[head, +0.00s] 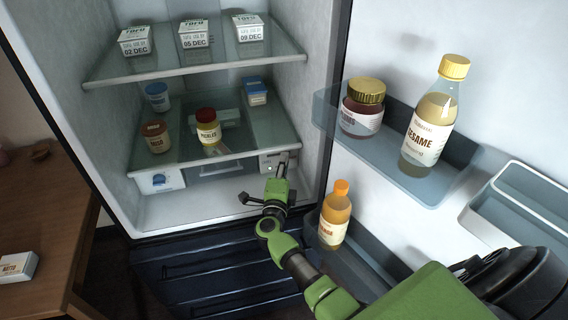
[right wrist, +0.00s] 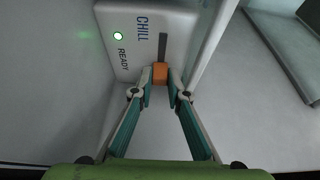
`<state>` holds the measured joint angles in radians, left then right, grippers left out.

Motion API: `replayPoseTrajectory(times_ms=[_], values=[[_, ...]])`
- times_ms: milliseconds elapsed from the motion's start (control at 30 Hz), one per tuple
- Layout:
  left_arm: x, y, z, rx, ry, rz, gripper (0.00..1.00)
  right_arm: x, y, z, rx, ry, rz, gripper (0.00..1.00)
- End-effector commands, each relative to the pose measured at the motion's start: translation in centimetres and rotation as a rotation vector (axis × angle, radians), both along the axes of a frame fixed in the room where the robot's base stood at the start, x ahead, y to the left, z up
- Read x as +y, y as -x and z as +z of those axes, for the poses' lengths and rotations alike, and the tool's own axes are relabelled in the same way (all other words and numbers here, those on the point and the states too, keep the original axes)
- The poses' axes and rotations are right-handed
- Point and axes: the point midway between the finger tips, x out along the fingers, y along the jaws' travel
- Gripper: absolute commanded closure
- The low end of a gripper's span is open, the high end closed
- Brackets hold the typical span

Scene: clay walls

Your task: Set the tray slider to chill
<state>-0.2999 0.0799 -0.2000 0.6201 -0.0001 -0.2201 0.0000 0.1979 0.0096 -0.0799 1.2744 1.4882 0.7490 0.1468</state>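The tray's front panel (right wrist: 122,28) fills the top of the right wrist view, with the words CHILL and READY and a lit green light beside READY. The orange slider knob (right wrist: 160,73) sits at the near end of a dark slot, which runs away from it past CHILL. My right gripper (right wrist: 160,80) has a fingertip on each side of the knob, seemingly touching it. In the head view my right gripper (head: 281,166) is at the pale panel (head: 266,163) under the lower shelf's right end, and hides part of it. My left gripper is out of view.
The lower glass shelf (head: 225,156) is just above my right gripper, holding jars such as pickles (head: 208,130). The open door at right has bins with a sesame bottle (head: 428,125), a dark jar (head: 362,110) and an orange bottle (head: 335,215) close to my right arm.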

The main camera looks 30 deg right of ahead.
Motion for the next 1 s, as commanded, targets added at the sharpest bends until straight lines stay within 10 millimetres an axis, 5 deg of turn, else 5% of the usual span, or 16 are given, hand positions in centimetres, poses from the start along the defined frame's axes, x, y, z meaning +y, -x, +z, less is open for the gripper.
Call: replayPoseTrajectory(times_ms=[733, 800, 1000], values=[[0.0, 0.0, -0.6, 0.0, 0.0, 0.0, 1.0, 3.5, -0.9, -0.1, 0.002, -0.001, 0.004, 1.0], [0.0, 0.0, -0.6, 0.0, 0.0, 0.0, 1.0, 3.5, -1.0, -0.1, 0.002, -0.001, 0.005, 0.69], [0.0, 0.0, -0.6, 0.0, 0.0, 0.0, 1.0, 3.4, -0.9, -0.1, 0.001, -0.001, 0.002, 0.68]])
